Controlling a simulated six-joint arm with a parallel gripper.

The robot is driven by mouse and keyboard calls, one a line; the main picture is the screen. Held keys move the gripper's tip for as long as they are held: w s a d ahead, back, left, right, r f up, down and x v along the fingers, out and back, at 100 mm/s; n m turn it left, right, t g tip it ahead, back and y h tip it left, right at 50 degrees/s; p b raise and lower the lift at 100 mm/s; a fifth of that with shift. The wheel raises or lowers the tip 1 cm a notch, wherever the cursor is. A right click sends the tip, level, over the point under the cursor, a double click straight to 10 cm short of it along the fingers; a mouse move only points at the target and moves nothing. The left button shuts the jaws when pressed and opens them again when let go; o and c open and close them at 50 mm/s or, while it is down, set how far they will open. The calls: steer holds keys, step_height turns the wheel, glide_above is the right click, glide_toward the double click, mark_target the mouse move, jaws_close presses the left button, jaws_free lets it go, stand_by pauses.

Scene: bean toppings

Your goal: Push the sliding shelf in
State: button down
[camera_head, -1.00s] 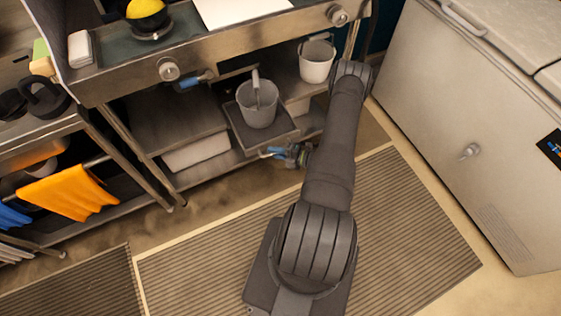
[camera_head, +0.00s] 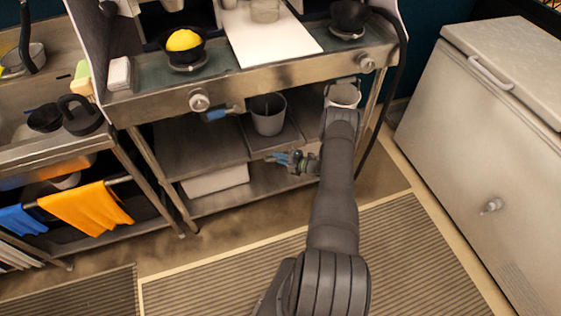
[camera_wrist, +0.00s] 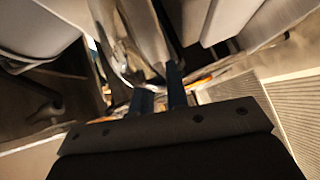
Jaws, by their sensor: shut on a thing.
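In the head view the sliding shelf (camera_head: 290,138) is a dark, flat tray under the steel counter. A grey bucket (camera_head: 269,122) stands on it, its top close under the counter's edge. My gripper (camera_head: 278,158) is at the shelf's front edge, blue fingertips pointing left, shut on the sliding shelf's edge as far as I can tell. The exact contact is small and dim. In the wrist view two dark fingers (camera_wrist: 158,100) reach forward close together among blurred metal parts, and what lies between them is unclear.
The counter (camera_head: 250,82) with knobs overhangs the shelf. A white bin (camera_head: 215,180) sits on the lower shelf. A chest freezer (camera_head: 480,150) stands at right. The striped mat (camera_head: 220,270) is clear.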

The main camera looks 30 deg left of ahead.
steer(key=shift+w+a+r, duration=0.1)
steer(key=shift+w, duration=0.2)
steer(key=c, duration=1.4)
jaws_free()
steer(key=d+r, duration=0.2)
steer(key=d, duration=1.5)
steer(key=shift+d+r, duration=0.15)
steer(key=shift+r, duration=0.05)
steer(key=a+f, duration=0.1)
steer(key=a, duration=1)
steer(key=a+f, duration=0.1)
steer(key=a, duration=0.5)
steer(key=shift+s+a+f, duration=0.15)
steer(key=shift+s+f, duration=0.05)
steer(key=shift+f, duration=0.1)
